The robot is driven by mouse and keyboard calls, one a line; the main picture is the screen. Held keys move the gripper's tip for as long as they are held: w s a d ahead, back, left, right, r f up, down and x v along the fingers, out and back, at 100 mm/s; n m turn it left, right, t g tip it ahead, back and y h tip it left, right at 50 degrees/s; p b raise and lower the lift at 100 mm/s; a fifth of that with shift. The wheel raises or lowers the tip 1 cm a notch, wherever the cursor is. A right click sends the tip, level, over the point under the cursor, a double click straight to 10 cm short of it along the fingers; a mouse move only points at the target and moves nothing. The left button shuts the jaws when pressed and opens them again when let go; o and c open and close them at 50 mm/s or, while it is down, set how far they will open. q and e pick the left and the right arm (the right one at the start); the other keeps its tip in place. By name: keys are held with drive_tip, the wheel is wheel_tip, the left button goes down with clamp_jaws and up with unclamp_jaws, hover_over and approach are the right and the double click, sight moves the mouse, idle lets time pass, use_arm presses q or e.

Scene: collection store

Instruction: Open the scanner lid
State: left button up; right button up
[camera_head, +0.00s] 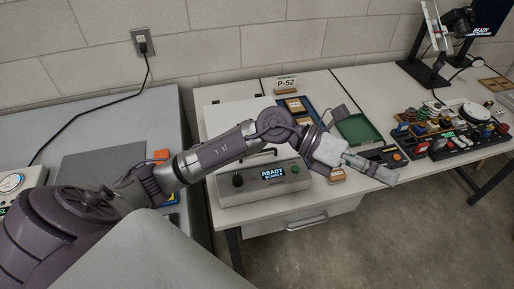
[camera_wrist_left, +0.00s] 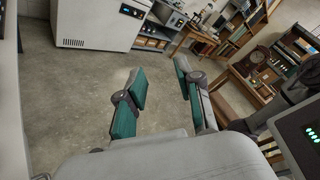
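The scanner (camera_head: 262,185) is a light grey unit on the white table, with a black knob, a small display reading READY and a green button on its front. Its pale flat top (camera_head: 228,118) lies behind the front panel. My left arm crosses over the unit and hides much of it, so I cannot tell how the lid stands. My left gripper (camera_head: 375,170) is to the right of the scanner, past its front right corner and apart from it. In the left wrist view its two green-padded fingers (camera_wrist_left: 160,78) are spread, with only floor between them. My right gripper does not show.
A green tray (camera_head: 357,130), a P-52 sign (camera_head: 286,83) and small labelled pieces lie behind and right of the scanner. A crowded board of parts (camera_head: 450,130) stands farther right. A drawer handle (camera_head: 306,222) sticks out below the table front. A gap separates the left table.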

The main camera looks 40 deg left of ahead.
use_arm(q)
drive_tip(key=w+a+f+m+y, duration=0.2)
drive_tip(key=a+f+y, duration=0.25)
drive_tip(key=a, duration=0.25)
drive_tip(key=w+a+f+m+y, duration=0.1)
drive_tip(key=a+f+y, duration=0.2)
drive_tip(key=a+y, duration=0.35)
drive_tip(key=w+a+r+n+y, duration=0.1)
drive_tip(key=a+r+n+y, duration=0.15)
drive_tip(key=a+y, duration=0.9)
drive_tip(key=a+f+h, duration=0.1)
drive_tip(key=a+f, duration=0.1)
drive_tip(key=f, duration=0.2)
drive_tip(key=w+a+f+h+p, duration=0.1)
drive_tip(key=a+f+h, duration=0.1)
drive_tip(key=f, duration=0.2)
drive_tip(key=w+a+f+m+h, duration=0.1)
drive_tip(key=a+f, duration=0.1)
drive_tip(key=f, duration=0.3)
drive_tip(key=shift+g+h+p, duration=0.3)
drive_tip(key=shift+g+h, duration=0.05)
drive_tip(key=shift+g, duration=0.05)
clamp_jaws()
